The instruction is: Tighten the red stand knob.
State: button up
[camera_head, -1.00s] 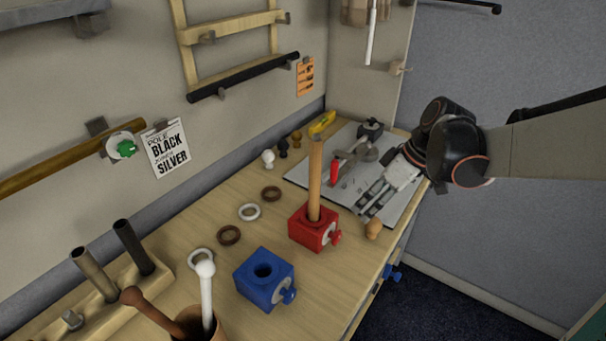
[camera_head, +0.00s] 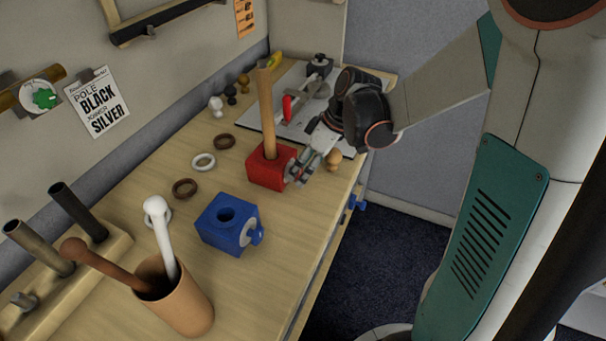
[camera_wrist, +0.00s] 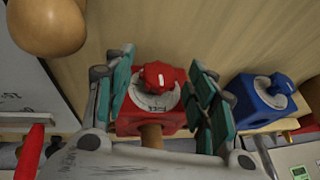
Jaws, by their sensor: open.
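The red stand (camera_head: 266,168) is a block on the wooden table with a wooden pole (camera_head: 265,110) upright in it. It also shows in the wrist view (camera_wrist: 128,124). Its red knob (camera_wrist: 158,76) sits on a pale marked dial (camera_wrist: 153,98) on the side face. My gripper (camera_head: 298,177) is at the knob side of the stand and hides the knob in the head view. In the wrist view my gripper (camera_wrist: 163,88) is open, with one green-padded finger on each side of the knob. Gaps show between the pads and the knob.
A blue stand (camera_head: 222,226) with a blue knob stands nearer, left of my gripper. A wooden ball finial (camera_head: 333,160) stands close to my gripper. Several rings, including a white ring (camera_head: 203,162), lie left. A pot (camera_head: 178,300) of poles stands in front.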

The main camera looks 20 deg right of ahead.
jog(key=shift+a+f, duration=0.2)
jog(key=shift+f, duration=0.2)
jog(key=c, duration=1.1)
jog(key=shift+o, duration=0.2)
jog(key=shift+w+d+f+m+g+y+b, duration=0.15)
jog(key=shift+g+y+b, duration=0.15)
jog(key=shift+g+y, duration=0.15)
jog(key=shift+w+d+m+g+y+b, duration=0.15)
jog(key=shift+g+y+b, duration=0.1)
jog(key=shift+g+y, duration=0.8)
jog(key=shift+y, duration=0.2)
jog(key=o, duration=1.1)
jog(key=shift+c, duration=0.2)
